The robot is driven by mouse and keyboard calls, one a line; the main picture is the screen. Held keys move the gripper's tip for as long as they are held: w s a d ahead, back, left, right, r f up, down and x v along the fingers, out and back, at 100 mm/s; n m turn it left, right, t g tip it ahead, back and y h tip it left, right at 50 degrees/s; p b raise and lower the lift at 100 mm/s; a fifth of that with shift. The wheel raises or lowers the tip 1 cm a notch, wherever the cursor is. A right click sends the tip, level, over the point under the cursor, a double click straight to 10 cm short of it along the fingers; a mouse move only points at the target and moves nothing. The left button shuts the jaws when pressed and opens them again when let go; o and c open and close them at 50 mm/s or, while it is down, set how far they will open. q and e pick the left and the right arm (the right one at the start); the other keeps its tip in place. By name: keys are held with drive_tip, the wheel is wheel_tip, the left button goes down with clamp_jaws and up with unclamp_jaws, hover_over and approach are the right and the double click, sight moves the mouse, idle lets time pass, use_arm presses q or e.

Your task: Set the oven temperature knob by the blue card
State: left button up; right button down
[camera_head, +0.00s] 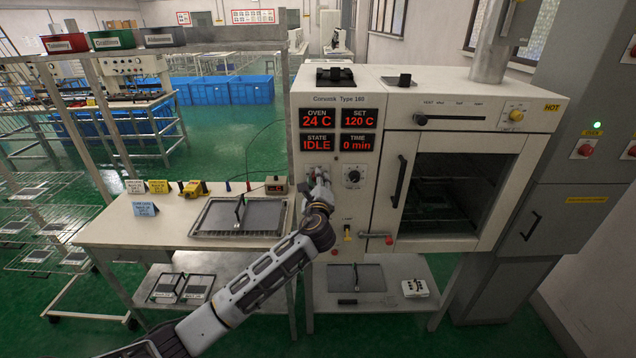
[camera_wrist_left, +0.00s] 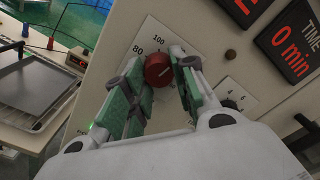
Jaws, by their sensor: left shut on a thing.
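The red temperature knob (camera_wrist_left: 157,70) sits on a white dial plate (camera_wrist_left: 150,36) with 80 and 100 readable. The green-padded fingers of my left gripper (camera_wrist_left: 158,78) are closed around the knob. In the head view my left gripper (camera_head: 319,178) is at the oven's control panel and covers the knob. The oven (camera_head: 345,240) has a red display (camera_head: 338,130) reading OVEN 24 C, SET 120 C, STATE IDLE and TIME 0 min. The blue card (camera_head: 145,209) stands on the bench at left; its print is too small to read. My right gripper is out of view.
White (camera_head: 135,187) and yellow (camera_head: 157,187) cards stand behind the blue one. A tray (camera_head: 207,231) lies on the bench left of my arm. A second, dark timer knob (camera_head: 353,175) sits right of my gripper. The oven door (camera_head: 440,190), with a black handle, is closed.

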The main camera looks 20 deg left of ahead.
use_arm(q)
drive_tip(key=shift+f+m, duration=0.2)
drive_tip(key=shift+m, duration=0.1)
drive_tip(key=o, duration=1)
drive_tip(key=shift+r, duration=0.1)
drive_tip(key=shift+o, duration=0.2)
drive_tip(key=shift+s+d, duration=0.1)
drive_tip(key=shift+s, duration=0.05)
drive_tip(key=v, duration=1.1)
drive_tip(key=shift+s, duration=0.3)
drive_tip(key=shift+d, duration=0.1)
